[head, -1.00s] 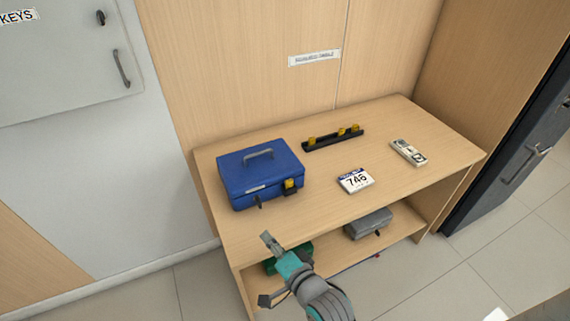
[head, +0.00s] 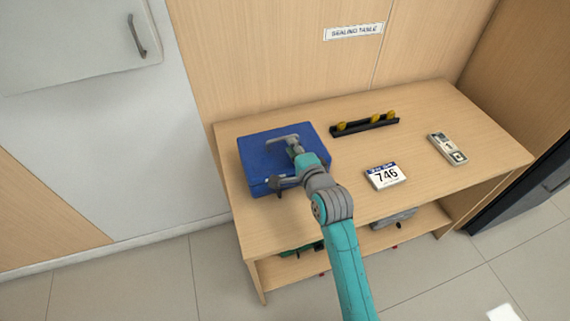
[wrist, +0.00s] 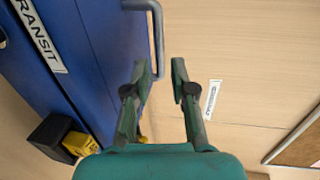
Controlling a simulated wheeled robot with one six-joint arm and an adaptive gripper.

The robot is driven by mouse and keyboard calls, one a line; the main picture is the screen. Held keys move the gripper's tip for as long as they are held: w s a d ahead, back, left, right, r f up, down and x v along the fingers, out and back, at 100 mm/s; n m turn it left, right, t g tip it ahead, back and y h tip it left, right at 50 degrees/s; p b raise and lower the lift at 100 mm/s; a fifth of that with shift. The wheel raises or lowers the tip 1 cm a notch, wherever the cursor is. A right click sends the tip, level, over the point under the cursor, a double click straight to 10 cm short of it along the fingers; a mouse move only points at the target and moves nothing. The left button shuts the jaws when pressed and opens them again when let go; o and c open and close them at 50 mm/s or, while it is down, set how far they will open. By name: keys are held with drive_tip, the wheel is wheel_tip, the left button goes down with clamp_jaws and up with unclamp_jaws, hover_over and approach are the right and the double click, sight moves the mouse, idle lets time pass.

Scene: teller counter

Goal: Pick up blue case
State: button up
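The blue case (head: 262,165) lies on the left part of the wooden table, its grey handle (head: 283,139) standing up on its lid. In the wrist view the blue case (wrist: 85,50) fills the left side, with a "TRANSIT" label and the handle (wrist: 158,28) near the top middle. My gripper (head: 293,147) is over the case, close to the handle. In the wrist view my gripper (wrist: 160,78) has its fingers apart, and the handle's end shows near the gap between the tips. I cannot tell whether they touch. My arm hides the case's front right corner.
A black rack with yellow pieces (head: 364,125), a "746" card block (head: 386,176) and a banded stack of notes (head: 447,149) lie to the right on the table (head: 420,112). A lower shelf holds a grey case (head: 394,219) and something green. A wall stands behind.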

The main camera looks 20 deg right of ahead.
drive_tip(key=shift+w+a+f, duration=0.1)
drive_tip(key=shift+w+f, duration=0.1)
drive_tip(key=shift+w, duration=0.7)
drive_tip(key=shift+w+a+f, duration=0.1)
drive_tip(key=shift+w+f, duration=0.05)
drive_tip(key=shift+w, duration=0.7)
drive_tip(key=shift+w+a+f, duration=0.1)
drive_tip(key=shift+w+f, duration=0.1)
drive_tip(key=shift+w, duration=0.7)
clamp_jaws()
drive_tip(key=shift+r, duration=0.2)
